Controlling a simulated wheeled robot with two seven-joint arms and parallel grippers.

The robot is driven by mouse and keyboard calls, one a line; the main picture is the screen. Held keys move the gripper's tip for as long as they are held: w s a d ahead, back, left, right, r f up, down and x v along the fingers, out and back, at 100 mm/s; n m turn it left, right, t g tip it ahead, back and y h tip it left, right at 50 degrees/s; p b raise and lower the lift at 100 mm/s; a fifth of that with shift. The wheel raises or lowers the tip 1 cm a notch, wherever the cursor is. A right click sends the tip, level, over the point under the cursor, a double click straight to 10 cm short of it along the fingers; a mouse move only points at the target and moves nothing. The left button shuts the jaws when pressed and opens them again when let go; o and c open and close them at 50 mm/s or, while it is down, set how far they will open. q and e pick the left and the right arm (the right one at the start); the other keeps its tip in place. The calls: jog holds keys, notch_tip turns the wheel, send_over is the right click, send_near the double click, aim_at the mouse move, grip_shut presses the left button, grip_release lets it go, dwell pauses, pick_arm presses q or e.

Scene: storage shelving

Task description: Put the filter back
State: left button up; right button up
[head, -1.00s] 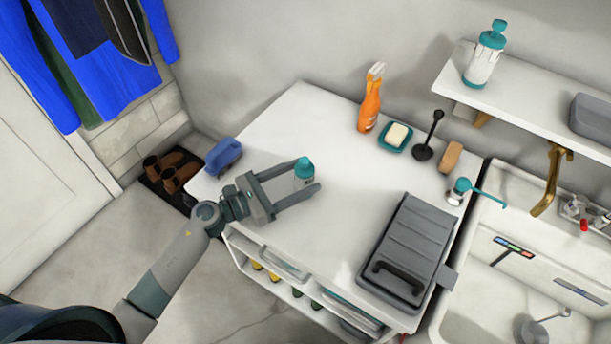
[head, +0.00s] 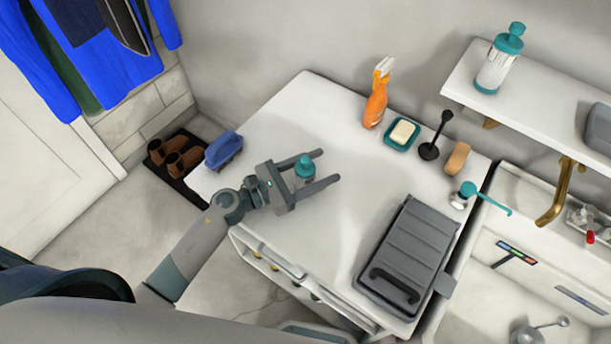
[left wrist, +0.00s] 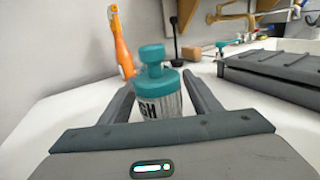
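A small clear bottle-like cartridge with a teal top (head: 304,170), which seems to be the filter, stands upright on the white counter (head: 275,125). Dark letters show on its body in the left wrist view (left wrist: 158,107). My left gripper (head: 330,167) is open, its two fingers reaching along both sides of the cartridge, which sits between them towards the palm. In the left wrist view the fingers (left wrist: 160,85) flank it, and the palm hides its base. I cannot tell whether either finger touches it. My right gripper is not in view.
A grey ribbed case (head: 408,255) lies at the right. An orange spray bottle (head: 376,100), soap dish (head: 401,134) and black plunger-like tool (head: 430,150) stand behind. A larger teal-topped bottle (head: 499,62) is on the shelf (head: 530,107).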

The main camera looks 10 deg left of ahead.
pick_arm(q)
jog(key=c, duration=1.1)
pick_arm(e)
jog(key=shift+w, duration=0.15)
pick_arm(q)
jog(key=shift+r, duration=0.1)
jog(key=shift+r, duration=0.45)
jog(key=s+d+r+p, duration=0.5)
jog(key=s+d+r, duration=0.1)
jog(key=s+r, duration=0.3)
jog(key=shift+s+d+r, duration=0.3)
jog(key=shift+d+r, duration=0.1)
jog(key=shift+r, duration=0.1)
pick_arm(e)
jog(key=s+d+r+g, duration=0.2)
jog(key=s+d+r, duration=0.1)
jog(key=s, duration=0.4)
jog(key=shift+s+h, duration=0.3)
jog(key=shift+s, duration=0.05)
